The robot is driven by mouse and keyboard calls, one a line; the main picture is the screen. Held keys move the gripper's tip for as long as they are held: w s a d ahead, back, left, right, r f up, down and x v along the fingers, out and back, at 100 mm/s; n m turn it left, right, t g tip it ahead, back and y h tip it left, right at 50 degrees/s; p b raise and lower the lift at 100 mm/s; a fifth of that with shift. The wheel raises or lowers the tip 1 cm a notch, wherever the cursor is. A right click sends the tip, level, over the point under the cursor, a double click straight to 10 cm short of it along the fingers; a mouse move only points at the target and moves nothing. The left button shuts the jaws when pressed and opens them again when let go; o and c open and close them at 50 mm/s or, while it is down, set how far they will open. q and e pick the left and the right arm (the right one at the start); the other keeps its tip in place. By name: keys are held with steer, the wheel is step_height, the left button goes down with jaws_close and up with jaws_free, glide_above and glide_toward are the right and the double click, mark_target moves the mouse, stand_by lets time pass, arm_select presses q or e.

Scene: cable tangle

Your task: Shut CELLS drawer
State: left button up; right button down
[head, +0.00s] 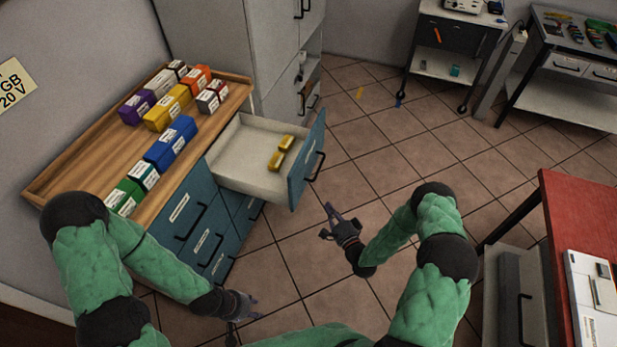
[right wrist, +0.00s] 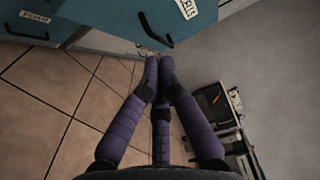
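The CELLS drawer (head: 243,162) is pulled well out of the top of the blue cabinet (head: 165,222). Two yellow items (head: 280,153) lie inside it. Its blue front with a dark handle (head: 316,166) faces right. In the right wrist view the drawer front (right wrist: 120,14) with its CELLS label is at the top. My right gripper (head: 329,218) is in front of the drawer front, apart from it; its fingers converge with their tips close together and nothing between them. My left gripper (head: 246,308) is low, near the cabinet's lower drawers; its finger opening is unclear.
Labelled boxes, including a blue one (head: 170,145), stand on the wooden cabinet top (head: 85,165). A grey locker (head: 215,40) stands behind the drawer. A red-topped bench (head: 580,215) is at right and a trolley (head: 455,60) at the back.

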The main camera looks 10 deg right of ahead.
steer(key=b, duration=0.2)
glide_toward(302, 177)
steer(key=w+d, duration=0.2)
steer(key=w, duration=0.1)
steer(key=w+a, duration=0.1)
steer(key=w+a+b, duration=0.1)
steer(key=a, duration=0.1)
steer(key=shift+w+f, duration=0.2)
steer(key=shift+w, duration=0.05)
